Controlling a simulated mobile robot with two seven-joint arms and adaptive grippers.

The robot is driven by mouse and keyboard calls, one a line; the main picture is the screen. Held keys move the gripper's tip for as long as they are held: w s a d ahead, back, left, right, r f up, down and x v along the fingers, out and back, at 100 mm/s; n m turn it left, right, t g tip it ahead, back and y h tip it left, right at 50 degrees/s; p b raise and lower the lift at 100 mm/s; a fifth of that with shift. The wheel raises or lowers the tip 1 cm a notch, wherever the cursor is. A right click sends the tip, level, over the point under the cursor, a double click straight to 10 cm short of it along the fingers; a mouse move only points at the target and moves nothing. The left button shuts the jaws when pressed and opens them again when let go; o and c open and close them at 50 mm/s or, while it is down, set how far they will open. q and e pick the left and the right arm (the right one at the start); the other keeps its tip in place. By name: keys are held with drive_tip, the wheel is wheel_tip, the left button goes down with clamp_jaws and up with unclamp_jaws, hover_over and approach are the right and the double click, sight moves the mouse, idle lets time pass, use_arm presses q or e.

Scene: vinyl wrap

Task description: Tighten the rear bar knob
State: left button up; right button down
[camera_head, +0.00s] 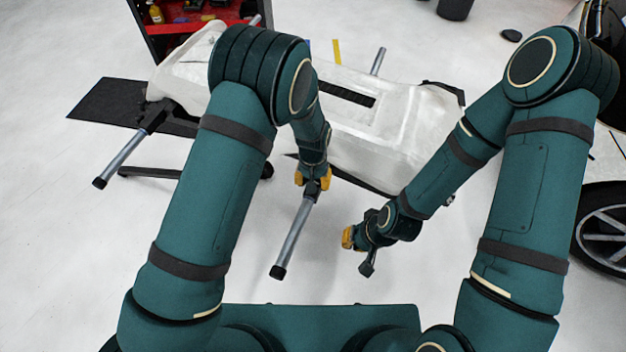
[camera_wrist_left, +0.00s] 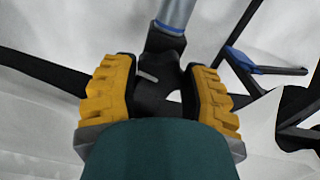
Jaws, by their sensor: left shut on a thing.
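A white car bumper (camera_head: 384,135) rests across a stand with grey bars. One grey bar (camera_head: 293,232) with a black end cap slants down below the left gripper; it also shows in the left wrist view (camera_wrist_left: 175,14). My left gripper (camera_head: 313,181) is at this bar's upper end. In the left wrist view, its yellow fingers (camera_wrist_left: 158,98) are shut on the black knob part (camera_wrist_left: 160,68) beneath a blue collar. The knob's far side is hidden. My right gripper (camera_head: 352,238) hangs below the bumper's right part, apart from the bars. Its finger opening cannot be made out.
Another grey bar (camera_head: 124,157) sticks out at the left, and one (camera_head: 378,61) rises behind the bumper. A black mat (camera_head: 105,105) lies at the left. A red tool cart (camera_head: 190,27) stands at the back left, a car wheel (camera_head: 604,232) at the right. Open floor lies in front.

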idle(0.4)
use_arm(q)
drive_tip(key=o, duration=1.2)
wheel_tip(320, 180, up, 12)
drive_tip(key=shift+r, duration=0.1)
